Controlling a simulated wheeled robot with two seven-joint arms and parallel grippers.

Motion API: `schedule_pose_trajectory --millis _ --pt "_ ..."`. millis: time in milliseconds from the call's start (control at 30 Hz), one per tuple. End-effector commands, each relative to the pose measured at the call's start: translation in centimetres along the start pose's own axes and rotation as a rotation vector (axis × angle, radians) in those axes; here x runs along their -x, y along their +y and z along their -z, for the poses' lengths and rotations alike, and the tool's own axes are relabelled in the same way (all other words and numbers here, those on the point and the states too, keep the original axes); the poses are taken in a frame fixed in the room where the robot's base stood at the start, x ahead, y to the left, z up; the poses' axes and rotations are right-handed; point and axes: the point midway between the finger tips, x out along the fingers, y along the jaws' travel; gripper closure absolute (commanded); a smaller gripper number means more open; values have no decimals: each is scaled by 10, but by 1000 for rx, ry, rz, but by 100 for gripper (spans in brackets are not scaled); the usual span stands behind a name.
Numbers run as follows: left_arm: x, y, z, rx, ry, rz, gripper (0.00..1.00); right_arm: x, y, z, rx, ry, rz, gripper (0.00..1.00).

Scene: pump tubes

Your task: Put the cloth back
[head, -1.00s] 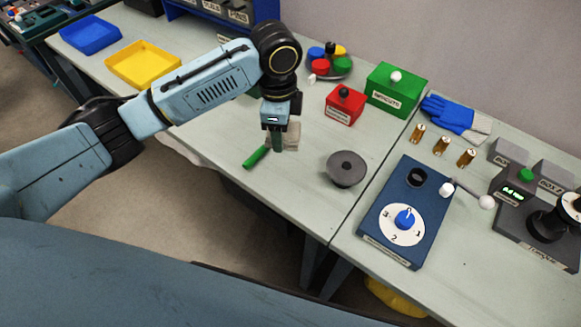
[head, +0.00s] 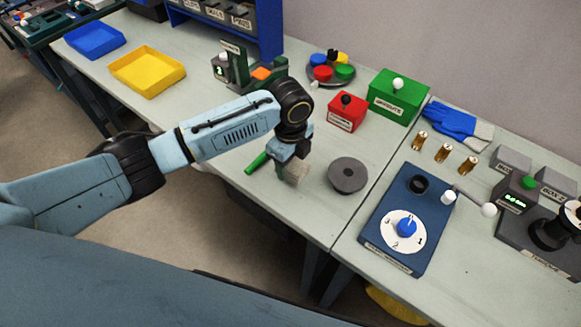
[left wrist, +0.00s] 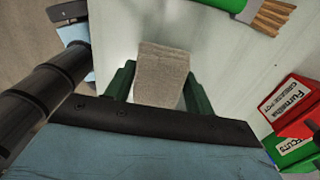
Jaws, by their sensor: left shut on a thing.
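A grey-beige cloth (head: 294,172) is held in my left gripper (head: 288,157). It hangs just above or on the pale bench; which one I cannot tell. In the left wrist view the cloth (left wrist: 162,72) sits between the two green fingers of my left gripper (left wrist: 158,88), which is shut on it. My right gripper is in neither view.
A green-handled tool (head: 257,163) lies just left of the cloth, and its bristles (left wrist: 273,16) show in the left wrist view. A round grey disc (head: 347,175) is to the right. Red (head: 346,112) and green (head: 397,97) boxes stand behind.

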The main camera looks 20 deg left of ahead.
Motion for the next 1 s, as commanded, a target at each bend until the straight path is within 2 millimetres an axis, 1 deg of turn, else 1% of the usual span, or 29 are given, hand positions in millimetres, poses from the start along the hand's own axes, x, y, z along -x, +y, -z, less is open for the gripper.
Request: schedule_pose_trajectory --millis 33,133,500,533,700,1000 --pt "-10 1 1 0 1 -4 67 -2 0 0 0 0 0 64" --pt "-22 1 1 0 2 -3 67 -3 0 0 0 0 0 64" --pt "-27 0 0 1 1 -1 67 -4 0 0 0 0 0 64" --pt "-27 0 0 0 1 -1 45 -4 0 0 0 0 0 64" --pt "-27 0 0 0 1 -1 24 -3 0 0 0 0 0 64" --pt "-24 0 0 0 1 0 24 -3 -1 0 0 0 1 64"
